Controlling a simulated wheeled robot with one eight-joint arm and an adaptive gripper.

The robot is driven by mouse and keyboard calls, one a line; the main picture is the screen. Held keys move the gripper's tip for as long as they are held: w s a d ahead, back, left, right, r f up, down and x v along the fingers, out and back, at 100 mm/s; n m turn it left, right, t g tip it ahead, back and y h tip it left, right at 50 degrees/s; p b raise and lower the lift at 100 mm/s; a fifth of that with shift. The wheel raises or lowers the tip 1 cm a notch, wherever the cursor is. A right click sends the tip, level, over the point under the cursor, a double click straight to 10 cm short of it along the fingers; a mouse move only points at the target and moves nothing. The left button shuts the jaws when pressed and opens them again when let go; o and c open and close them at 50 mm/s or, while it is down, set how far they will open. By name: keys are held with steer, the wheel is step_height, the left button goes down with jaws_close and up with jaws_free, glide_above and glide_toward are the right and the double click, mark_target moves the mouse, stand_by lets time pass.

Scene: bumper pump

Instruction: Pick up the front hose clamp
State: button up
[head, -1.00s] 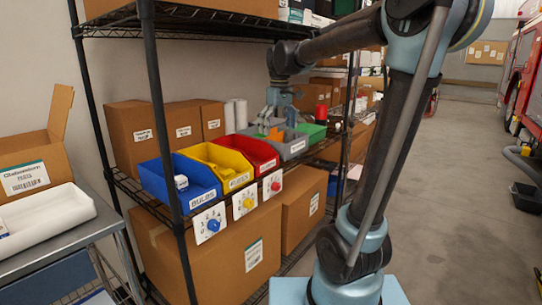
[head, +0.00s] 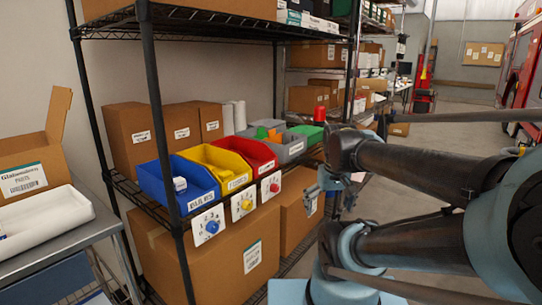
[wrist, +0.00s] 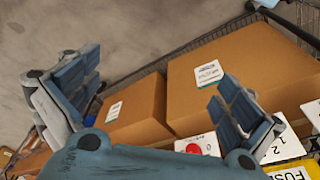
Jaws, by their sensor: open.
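No hose clamp can be made out in either view. A grey bin (head: 291,149) stands on the shelf in the head view, right of the red bin; its contents are too small to tell. My gripper (head: 318,188) hangs in front of the shelf, right of the bins and beside a cardboard box. In the wrist view my gripper (wrist: 160,78) is open, its two blue-grey fingers wide apart, with nothing visible between them.
Blue (head: 178,186), yellow (head: 216,164) and red (head: 251,154) bins line the wire shelf, with numbered dial cards below. Large cardboard boxes (head: 215,252) fill the lower shelf. A black shelf post (head: 160,120) stands in front. A grey table (head: 85,222) is at left; floor is open at right.

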steer(key=shift+m, duration=0.5)
steer(key=s+f, duration=0.1)
steer(key=f, duration=0.1)
steer(key=s+d+f, duration=0.1)
steer(key=f, duration=0.1)
steer(key=shift+s, duration=0.35)
steer(key=c, duration=0.3)
steer(key=shift+w+r, duration=0.2)
steer(key=shift+r, duration=0.15)
steer(key=c, duration=0.5)
steer(key=w+a+r+n, duration=0.1)
steer(key=w+r, duration=0.1)
steer(key=r, duration=0.1)
steer(key=w+a+r+n, duration=0.1)
steer(key=w+r+n, duration=0.1)
steer(key=w+r, duration=0.1)
steer(key=w+a+r+n, duration=0.1)
steer(key=w+r, duration=0.1)
steer(key=r, duration=0.1)
steer(key=shift+w+a+r, duration=0.15)
steer(key=shift+w, duration=0.05)
steer(key=shift+c, duration=0.8)
step_height(320, 180, up, 14)
steer(key=n+g, duration=0.2)
steer(key=n, duration=1.1)
glide_above(255, 165)
step_height(255, 165, down, 10)
steer(key=shift+f, duration=0.15)
steer(key=shift+s+f, duration=0.2)
steer(key=shift+f, duration=2.95)
